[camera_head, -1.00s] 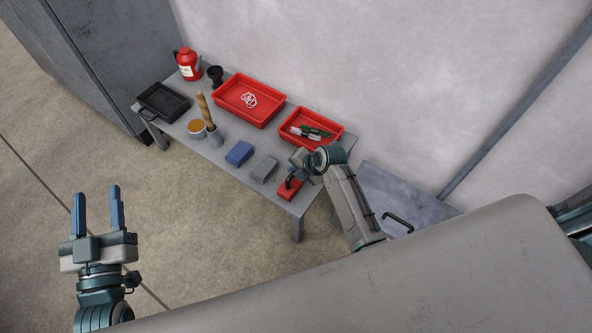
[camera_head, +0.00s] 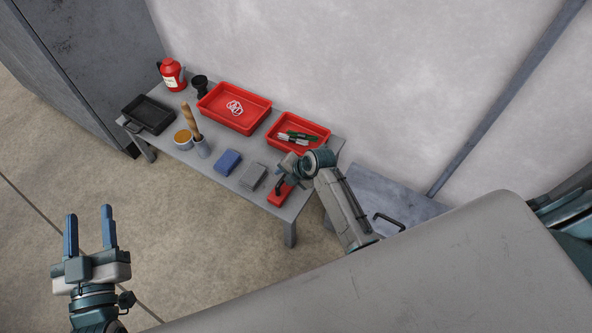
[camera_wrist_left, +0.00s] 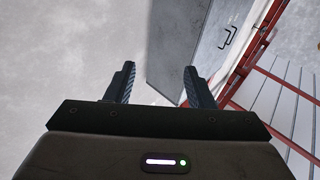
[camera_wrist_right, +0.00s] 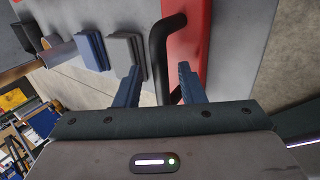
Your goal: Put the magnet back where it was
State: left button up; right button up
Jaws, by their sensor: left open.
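The magnet, a red block (camera_head: 274,200) with a black bar handle, lies on the near right end of the grey table. It also shows in the right wrist view (camera_wrist_right: 187,30), with its black handle (camera_wrist_right: 157,62) reaching down between the fingers. My right gripper (camera_wrist_right: 159,68) is open around the handle, with a gap on both sides. In the head view this gripper (camera_head: 283,184) is at the magnet and partly hides it. My left gripper (camera_head: 89,210) is open and empty, over the floor at left, away from the table.
Beside the magnet are a grey block (camera_head: 252,176) and a blue block (camera_head: 227,161). Behind stand a red tray with white rings (camera_head: 215,110) and a red tray with tools (camera_head: 318,131).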

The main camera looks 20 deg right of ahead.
jog(key=p+v, duration=0.3)
jog(key=v, duration=0.8)
pick_arm(q)
jog(key=s+f+g, duration=0.3)
jog(key=f+g, duration=0.1)
jog(key=f, duration=0.2)
jog(key=s+d+f+g, duration=0.1)
jog(key=s+f+g, duration=0.3)
jog(key=f, duration=0.3)
jog(key=shift+s+d+f+n+g+b, duration=0.2)
jog(key=shift+d+f+n+g+b, duration=0.1)
jog(key=shift+g, duration=0.2)
pick_arm(e)
jog(key=s+d+r+m+t+h, duration=0.1)
jog(key=s+r+m+t, duration=0.1)
jog(key=s+r+m, duration=0.3)
jog(key=s+d+r+m+t+h, duration=0.1)
jog(key=s+r+m+t, duration=0.2)
jog(key=s+m, duration=1.1)
notch_tip(320, 180, up, 3)
jog(key=m, duration=0.6)
jog(key=shift+s+m+t, duration=0.2)
jog(key=shift+m+t, duration=0.1)
jog(key=shift+f, duration=0.15)
